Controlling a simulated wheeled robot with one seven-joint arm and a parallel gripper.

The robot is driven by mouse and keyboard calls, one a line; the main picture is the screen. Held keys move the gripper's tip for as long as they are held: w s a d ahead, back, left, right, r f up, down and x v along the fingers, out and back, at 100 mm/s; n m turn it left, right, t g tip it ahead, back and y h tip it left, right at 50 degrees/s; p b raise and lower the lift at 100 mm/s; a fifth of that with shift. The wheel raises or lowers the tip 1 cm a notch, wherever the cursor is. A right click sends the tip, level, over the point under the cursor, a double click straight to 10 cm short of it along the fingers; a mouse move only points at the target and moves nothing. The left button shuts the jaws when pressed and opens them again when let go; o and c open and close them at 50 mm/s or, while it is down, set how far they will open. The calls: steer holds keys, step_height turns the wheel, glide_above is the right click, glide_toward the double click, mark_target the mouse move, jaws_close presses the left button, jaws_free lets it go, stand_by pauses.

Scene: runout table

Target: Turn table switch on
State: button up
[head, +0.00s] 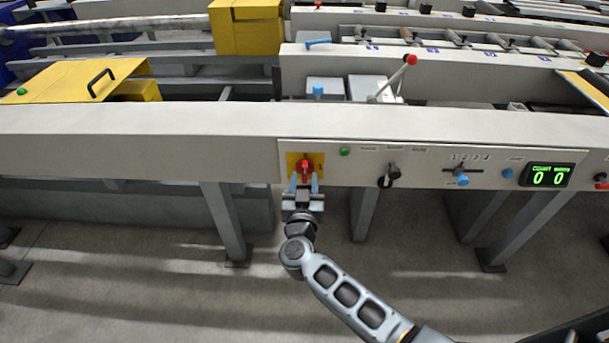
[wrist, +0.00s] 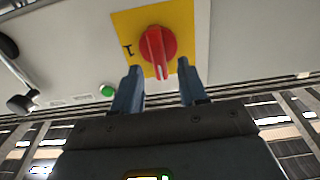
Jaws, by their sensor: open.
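The table switch is a red rotary knob (head: 305,169) on a yellow plate (head: 292,160), on the front panel of the runout table. In the wrist view the red knob (wrist: 157,47) sits on its yellow plate (wrist: 185,18), with a black "I" mark at the plate's left edge. The knob's raised grip points toward my gripper, roughly upright in the picture. My gripper (head: 303,182) is open just below the knob in the head view. In the wrist view its two blue-grey fingers (wrist: 159,78) stand either side of the knob's near end, with gaps showing.
A green button (head: 344,152), a black knob (head: 393,169), a lever slot with a blue knob (head: 463,180) and a green counter display (head: 546,176) are to the right on the panel. A red-tipped lever (head: 411,60) stands above. Table legs (head: 228,220) stand below; the floor between is clear.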

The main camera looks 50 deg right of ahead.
mark_target(305, 171)
steer(key=shift+x, duration=1.45)
jaws_close()
